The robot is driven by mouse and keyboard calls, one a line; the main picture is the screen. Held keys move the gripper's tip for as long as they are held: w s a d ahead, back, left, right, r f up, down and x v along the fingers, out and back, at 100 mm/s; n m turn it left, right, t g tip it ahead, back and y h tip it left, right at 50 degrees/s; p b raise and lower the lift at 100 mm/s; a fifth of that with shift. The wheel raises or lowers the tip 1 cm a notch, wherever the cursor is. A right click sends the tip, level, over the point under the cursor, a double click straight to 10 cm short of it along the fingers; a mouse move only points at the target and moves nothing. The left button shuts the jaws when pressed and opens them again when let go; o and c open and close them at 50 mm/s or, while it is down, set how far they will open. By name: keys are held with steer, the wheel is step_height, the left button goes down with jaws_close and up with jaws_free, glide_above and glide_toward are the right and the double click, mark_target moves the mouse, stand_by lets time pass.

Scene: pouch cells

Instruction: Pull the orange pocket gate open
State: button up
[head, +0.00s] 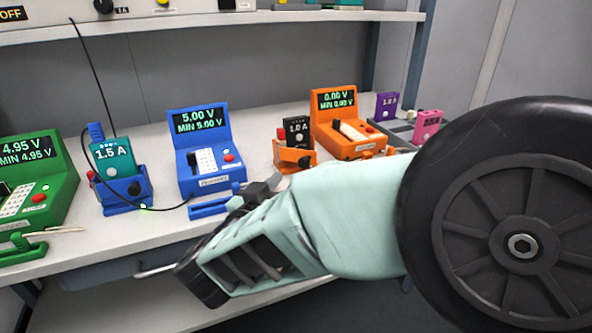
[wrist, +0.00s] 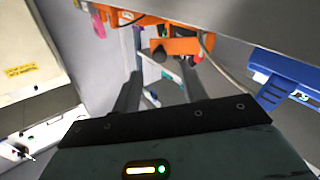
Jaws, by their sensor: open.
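The orange pocket (head: 292,158) stands on the bench between the blue and orange testers. A black cell marked 1.0 A (head: 298,131) stands upright in it. I cannot make out its gate in the head view; my arm comes close in front of its lower side. In the wrist view, an orange part (wrist: 182,46) with a dark round knob lies just beyond my fingertips; I cannot tell whether it is the gate. My gripper (wrist: 160,76) is open, its two dark fingers apart with nothing seen between them. In the head view, my gripper (head: 262,190) is at the bench's front edge.
A blue tester (head: 203,150), a blue pocket (head: 124,190) with a teal 1.5 A cell (head: 112,158), and a green tester (head: 35,185) stand left. The orange tester (head: 340,125) and purple cell (head: 387,105) are to the right. A cable (head: 165,207) crosses the bench.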

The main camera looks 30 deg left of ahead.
steer(key=s, duration=1.2)
steer(key=shift+d+f, duration=0.35)
steer(key=shift+d, duration=0.05)
